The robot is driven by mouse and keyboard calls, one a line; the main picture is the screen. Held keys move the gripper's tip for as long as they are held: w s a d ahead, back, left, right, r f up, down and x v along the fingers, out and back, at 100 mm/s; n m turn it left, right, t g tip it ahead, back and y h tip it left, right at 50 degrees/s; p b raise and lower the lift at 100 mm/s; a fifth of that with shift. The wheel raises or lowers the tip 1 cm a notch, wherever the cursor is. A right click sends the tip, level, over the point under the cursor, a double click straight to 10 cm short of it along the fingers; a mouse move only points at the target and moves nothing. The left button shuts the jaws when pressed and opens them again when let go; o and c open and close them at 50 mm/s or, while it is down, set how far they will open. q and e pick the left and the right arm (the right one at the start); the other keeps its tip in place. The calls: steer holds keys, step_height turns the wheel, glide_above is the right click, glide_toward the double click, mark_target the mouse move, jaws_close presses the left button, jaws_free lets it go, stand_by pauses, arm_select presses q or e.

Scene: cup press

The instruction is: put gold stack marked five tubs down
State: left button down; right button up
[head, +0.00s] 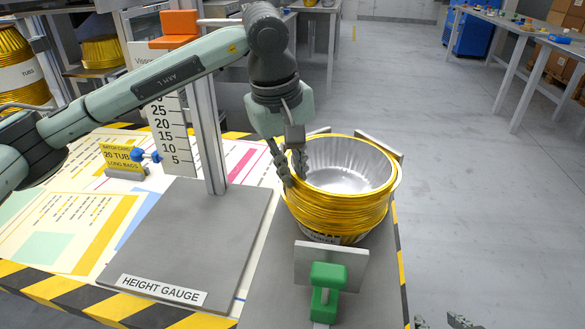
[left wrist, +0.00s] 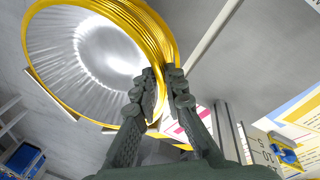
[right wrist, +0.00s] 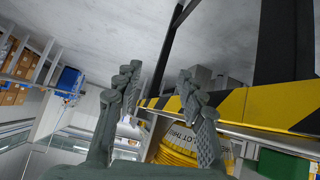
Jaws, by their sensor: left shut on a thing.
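The gold stack of nested tubs (head: 340,215), silver inside with gold rims, stands upright over a grey plate between upright metal plates. A marking low on its side is too hidden to read. I cannot tell if its base touches the plate. My left gripper (head: 287,175) is shut on the stack's left rim wall, one finger inside and one outside. The left wrist view shows the rim (left wrist: 165,40) between the fingertips (left wrist: 162,85). My right gripper (right wrist: 158,78) is open and empty, away from the stack; its fingertips (head: 455,320) show at the head view's bottom edge.
A height gauge with a grey base (head: 190,240) and number scale (head: 172,135) stands left of the stack. A green clamp handle (head: 328,285) and upright plate (head: 325,262) are in front of it. A yellow batch card (head: 122,158) stands farther left. More gold tubs (head: 20,65) are at back left.

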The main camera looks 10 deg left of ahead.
arm_select(q)
steer(key=c, duration=1.6)
jaws_free()
arm_select(e)
steer(key=shift+w+a+r, duration=0.1)
steer(key=shift+a+r, duration=0.1)
arm_select(q)
steer(key=shift+w+p+v, duration=0.2)
steer(key=shift+p+v, duration=0.1)
steer(key=shift+v, duration=0.65)
steer(key=v, duration=1)
steer(key=shift+s+r, duration=0.15)
steer(key=shift+r, duration=0.1)
arm_select(e)
steer(key=s+d+f+g+h, duration=0.1)
steer(key=s+d+f+g, duration=0.1)
steer(key=s+d+f, duration=0.1)
steer(key=shift+s+d+m+g, duration=0.3)
steer(key=shift+s+d, duration=0.2)
